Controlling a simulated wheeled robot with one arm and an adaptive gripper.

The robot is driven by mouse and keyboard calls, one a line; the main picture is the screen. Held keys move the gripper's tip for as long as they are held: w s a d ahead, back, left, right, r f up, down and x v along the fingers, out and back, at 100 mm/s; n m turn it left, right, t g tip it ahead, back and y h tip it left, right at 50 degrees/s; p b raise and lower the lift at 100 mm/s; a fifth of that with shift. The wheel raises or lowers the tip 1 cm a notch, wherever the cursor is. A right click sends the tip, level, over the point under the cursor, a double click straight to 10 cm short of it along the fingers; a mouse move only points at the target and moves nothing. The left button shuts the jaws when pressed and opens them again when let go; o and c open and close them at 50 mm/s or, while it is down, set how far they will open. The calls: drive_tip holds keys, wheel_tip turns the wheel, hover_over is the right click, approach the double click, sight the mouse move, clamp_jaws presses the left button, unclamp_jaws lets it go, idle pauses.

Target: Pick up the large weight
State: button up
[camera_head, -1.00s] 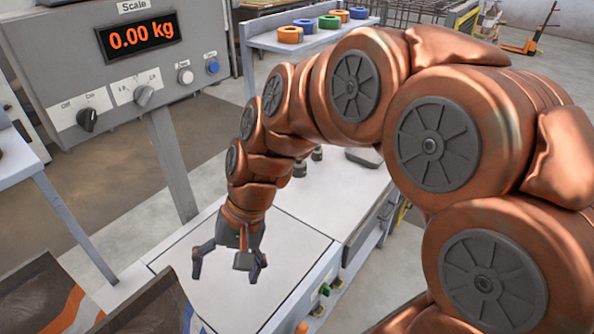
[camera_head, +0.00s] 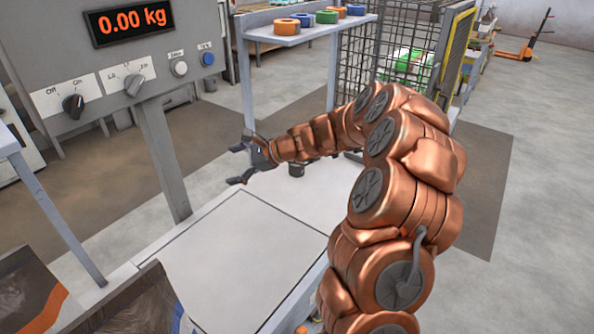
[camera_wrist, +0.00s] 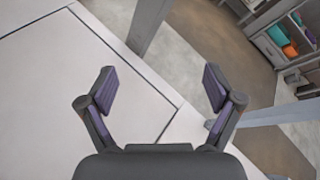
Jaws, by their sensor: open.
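My gripper (camera_head: 238,165) is open and empty, held above the bench and pointing left toward the scale's post. The wrist view also shows the open gripper (camera_wrist: 158,92), with nothing between its fingers. A small dark cylindrical weight (camera_head: 296,170) stands on the white bench just below my arm, to the right of the gripper and apart from it. My arm hides part of the bench there, so I cannot tell whether this is the large weight. No weight shows in the wrist view.
The scale display (camera_head: 130,20) reads 0.00 kg. Its flat white platform (camera_head: 240,250) is empty. A grey post (camera_head: 165,160) rises near the gripper. A shelf (camera_head: 300,34) with coloured rolls stands behind. Dark bags (camera_head: 125,305) lie at lower left.

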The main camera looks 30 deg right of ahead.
drive_tip(key=w+d+f+m+t+h+b, duration=0.1)
drive_tip(key=w+d+f+m, duration=0.2)
drive_tip(key=d, duration=0.4)
drive_tip(key=w+d+f+m+t+h, duration=0.1)
drive_tip(key=d+f+m+t+h, duration=0.2)
drive_tip(key=d, duration=0.4)
drive_tip(key=m+h+b, duration=0.2)
drive_tip(key=m+h, duration=0.1)
drive_tip(key=m, duration=0.4)
approach(297, 166)
drive_tip(key=w+f, duration=0.1)
drive_tip(key=w, duration=0.1)
drive_tip(key=w+d+f, duration=0.1)
drive_tip(key=w+f, duration=0.1)
drive_tip(key=shift+w+f, duration=0.1)
drive_tip(key=shift+f, duration=0.05)
drive_tip(key=shift+p+x, duration=0.65)
drive_tip(key=shift+x, duration=3.15)
drive_tip(key=shift+r, duration=0.25)
clamp_jaws()
